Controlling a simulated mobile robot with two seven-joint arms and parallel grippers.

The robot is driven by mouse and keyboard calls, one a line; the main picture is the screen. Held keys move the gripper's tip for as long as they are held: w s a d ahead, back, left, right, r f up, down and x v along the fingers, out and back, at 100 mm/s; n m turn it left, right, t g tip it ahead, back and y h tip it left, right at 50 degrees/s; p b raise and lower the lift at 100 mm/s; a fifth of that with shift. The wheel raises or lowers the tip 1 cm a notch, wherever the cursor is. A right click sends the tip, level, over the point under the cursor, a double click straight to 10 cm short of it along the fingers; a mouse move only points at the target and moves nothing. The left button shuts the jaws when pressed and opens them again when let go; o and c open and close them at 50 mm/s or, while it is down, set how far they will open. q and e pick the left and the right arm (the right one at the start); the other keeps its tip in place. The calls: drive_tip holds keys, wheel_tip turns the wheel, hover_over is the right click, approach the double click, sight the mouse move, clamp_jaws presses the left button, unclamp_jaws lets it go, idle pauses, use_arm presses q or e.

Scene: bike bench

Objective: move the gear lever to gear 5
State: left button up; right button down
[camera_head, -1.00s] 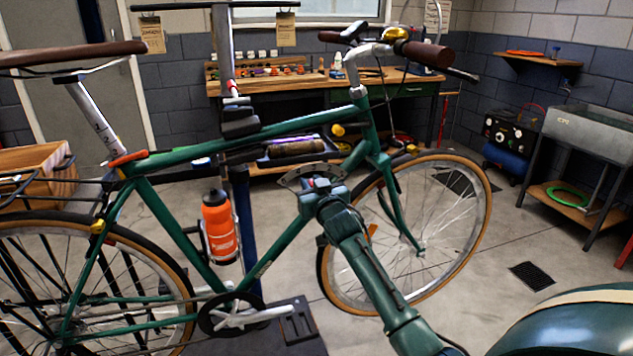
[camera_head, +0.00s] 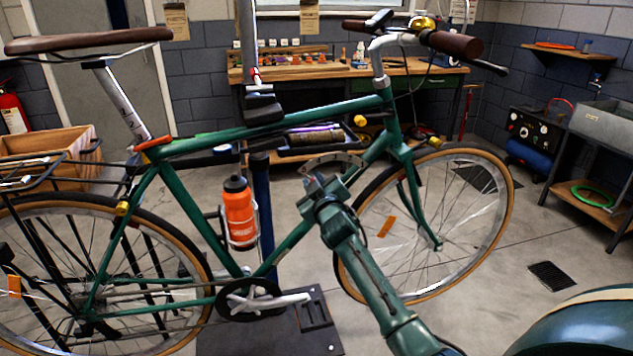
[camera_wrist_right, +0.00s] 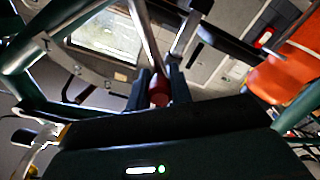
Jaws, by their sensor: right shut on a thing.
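My right gripper (camera_head: 316,184) is at the green bike's (camera_head: 270,130) sloping down tube. In the right wrist view, its two dark fingers (camera_wrist_right: 157,92) are shut on the red knob (camera_wrist_right: 158,90) of the gear lever. The lever's silver rod (camera_wrist_right: 147,38) runs up from the knob. In the head view, my gripper hides most of the lever. A grey curved gear plate (camera_head: 338,158) shows behind the gripper, partly covered by the frame. Its gear marks are too small to read, so I cannot tell which gear the lever is at. My left gripper is not in view.
An orange bottle (camera_head: 239,214) sits in a cage left of my gripper. The front wheel (camera_head: 462,225) is close on the right. A workbench (camera_head: 415,70) stands behind the bike. The stand's dark base (camera_head: 230,335) is below. Open floor lies to the right.

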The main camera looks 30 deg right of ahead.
drive_tip(key=shift+f, duration=0.1)
drive_tip(key=c, duration=1.3)
unclamp_jaws()
drive_tip(key=shift+o, duration=0.2)
drive_tip(key=shift+s, duration=0.1)
drive_tip(key=v, duration=1.3)
drive_tip(key=shift+p, duration=0.45)
drive_tip(key=shift+a, duration=0.1)
